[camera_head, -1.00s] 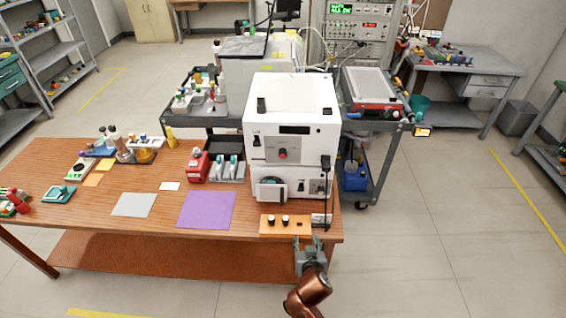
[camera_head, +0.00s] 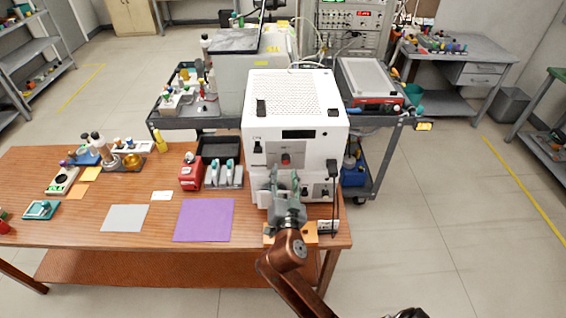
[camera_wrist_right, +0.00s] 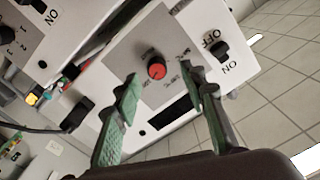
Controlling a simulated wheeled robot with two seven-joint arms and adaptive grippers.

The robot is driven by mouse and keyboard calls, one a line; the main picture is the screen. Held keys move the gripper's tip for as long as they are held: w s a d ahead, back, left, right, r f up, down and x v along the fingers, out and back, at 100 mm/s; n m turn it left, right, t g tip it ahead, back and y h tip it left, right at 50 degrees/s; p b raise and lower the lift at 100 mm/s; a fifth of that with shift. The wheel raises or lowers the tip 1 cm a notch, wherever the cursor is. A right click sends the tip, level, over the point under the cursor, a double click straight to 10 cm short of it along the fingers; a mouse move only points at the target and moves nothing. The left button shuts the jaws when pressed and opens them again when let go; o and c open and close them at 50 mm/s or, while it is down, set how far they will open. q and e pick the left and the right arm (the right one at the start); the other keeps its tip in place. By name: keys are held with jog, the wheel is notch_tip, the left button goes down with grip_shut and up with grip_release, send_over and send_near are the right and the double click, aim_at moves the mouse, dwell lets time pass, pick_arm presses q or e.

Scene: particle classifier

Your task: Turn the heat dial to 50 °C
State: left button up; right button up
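The heat dial is a red knob with a black rim (camera_wrist_right: 157,70) on a grey panel with small markings around it. Its setting is too small to read. In the head view the red dial (camera_head: 286,158) sits on the front of the white machine (camera_head: 256,122). My right gripper (camera_head: 286,178) is in front of that machine, just below the dial in the picture. In the right wrist view the green fingers of my right gripper (camera_wrist_right: 160,80) are spread apart with nothing between them, and the dial appears just beyond the gap between the tips. My left gripper is not in view.
Labelled ON/OFF switches (camera_wrist_right: 221,50) flank the dial panel, and a dark display window (camera_wrist_right: 170,115) is close by. An orange board (camera_head: 311,236) lies on the wooden table (camera_head: 90,220) below the machine. A purple mat (camera_head: 205,220) lies to the left.

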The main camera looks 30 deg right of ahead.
aim_at(286, 163)
jog(key=x, duration=0.4)
jog(key=shift+s+d, duration=0.2)
jog(key=shift+w+d, duration=0.2)
jog(key=shift+w, duration=0.05)
jog(key=shift+w+d, duration=0.1)
jog(key=shift+c, duration=0.8)
jog(key=c, duration=0.6)
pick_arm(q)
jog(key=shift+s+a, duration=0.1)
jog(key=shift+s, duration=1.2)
pick_arm(e)
grip_shut()
